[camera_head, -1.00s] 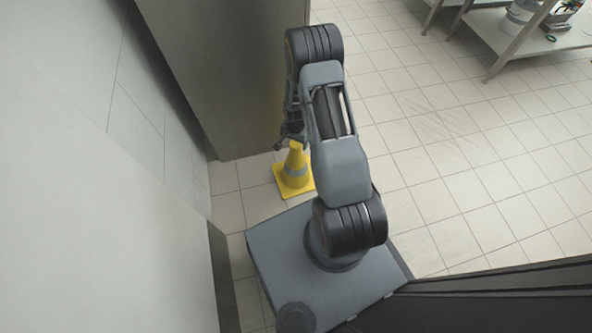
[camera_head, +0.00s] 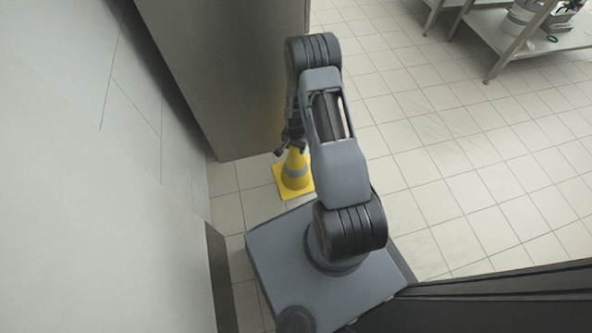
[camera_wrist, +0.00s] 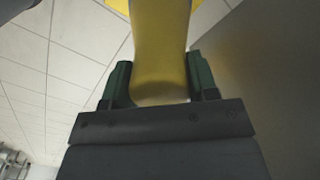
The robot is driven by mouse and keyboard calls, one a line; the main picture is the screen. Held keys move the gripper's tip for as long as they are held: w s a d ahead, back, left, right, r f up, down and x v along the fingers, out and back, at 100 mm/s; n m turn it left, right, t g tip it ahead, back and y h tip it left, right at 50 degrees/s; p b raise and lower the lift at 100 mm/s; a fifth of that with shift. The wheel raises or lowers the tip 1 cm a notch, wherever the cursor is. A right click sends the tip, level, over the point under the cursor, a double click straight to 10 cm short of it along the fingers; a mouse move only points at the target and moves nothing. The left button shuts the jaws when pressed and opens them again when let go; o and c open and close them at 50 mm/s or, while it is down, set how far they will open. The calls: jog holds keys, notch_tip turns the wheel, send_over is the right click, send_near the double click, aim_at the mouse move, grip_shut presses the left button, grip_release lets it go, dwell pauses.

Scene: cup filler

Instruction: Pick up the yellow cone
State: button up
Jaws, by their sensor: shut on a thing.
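The yellow cone (camera_head: 295,177) with a grey band and a square base stands upright on the tiled floor in the head view, just beyond my base. My gripper (camera_head: 292,146) is at its top, which it partly hides. In the wrist view the cone (camera_wrist: 160,50) comes between the two green-edged fingers of my gripper (camera_wrist: 160,88). The fingers are shut on the cone's upper end.
A tall grey cabinet (camera_head: 235,75) stands close behind and left of the cone. A pale wall (camera_head: 80,200) runs along the left. A metal shelf table (camera_head: 530,40) stands at the top right. The tiled floor (camera_head: 450,150) on the right is clear.

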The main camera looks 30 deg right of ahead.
grip_shut()
